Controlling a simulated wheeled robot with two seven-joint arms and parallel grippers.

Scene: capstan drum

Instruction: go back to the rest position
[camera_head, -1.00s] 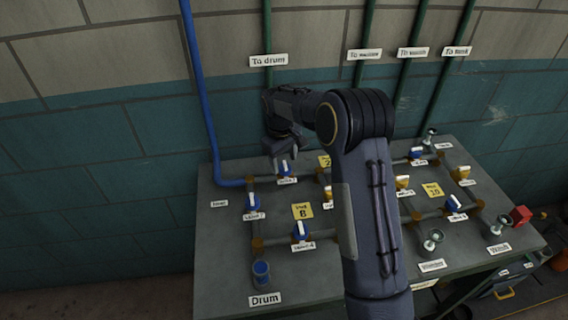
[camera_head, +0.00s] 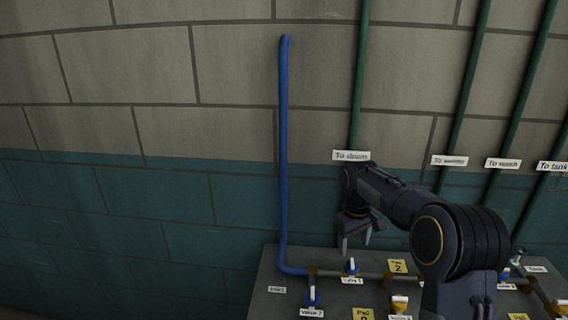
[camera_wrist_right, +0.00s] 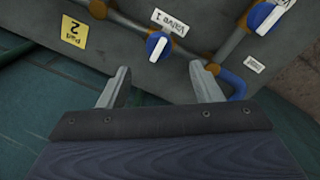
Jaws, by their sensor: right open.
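My right gripper (camera_head: 355,240) is open and empty, with its fingers pointing down over the back edge of the grey bench (camera_head: 262,300). In the right wrist view its two fingers (camera_wrist_right: 160,88) are spread apart. The blue valve with a white handle (camera_wrist_right: 159,47), labelled Valve 1, lies beyond and between the fingertips, apart from them. It also shows in the head view (camera_head: 351,266), just below the gripper. My left gripper is not in view.
A blue pipe (camera_head: 284,150) runs up the wall and bends onto the bench. Green pipes (camera_head: 361,80) with white labels climb the wall to the right. A yellow "Pad 2" plate (camera_head: 397,266) and another blue valve (camera_head: 312,297) are on the bench. The wall at left is clear.

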